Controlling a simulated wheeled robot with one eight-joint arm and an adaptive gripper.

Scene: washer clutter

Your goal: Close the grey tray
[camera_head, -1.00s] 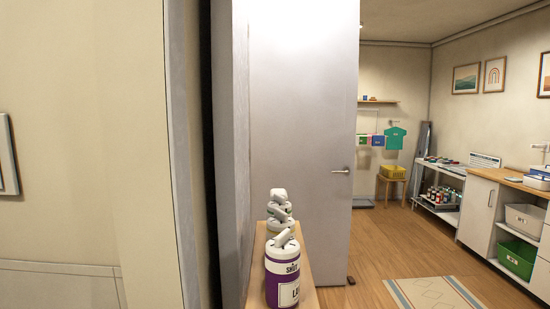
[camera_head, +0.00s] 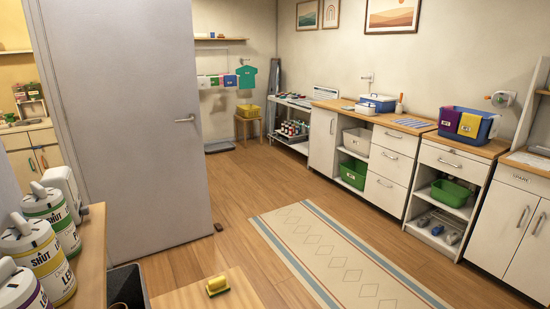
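I cannot make out a grey tray for certain in this view. A light grey bin (camera_head: 357,141) stands in an open shelf under the far counter, but I cannot tell whether it is the tray meant. A dark open bin (camera_head: 126,284) is partly seen at the bottom edge. My gripper is not in view.
A grey door (camera_head: 135,120) stands at the left, beside a wooden shelf with several tubs marked SHUT (camera_head: 50,258). A wooden top with a yellow object (camera_head: 217,285) is at the bottom. White cabinets (camera_head: 395,165) line the far wall.

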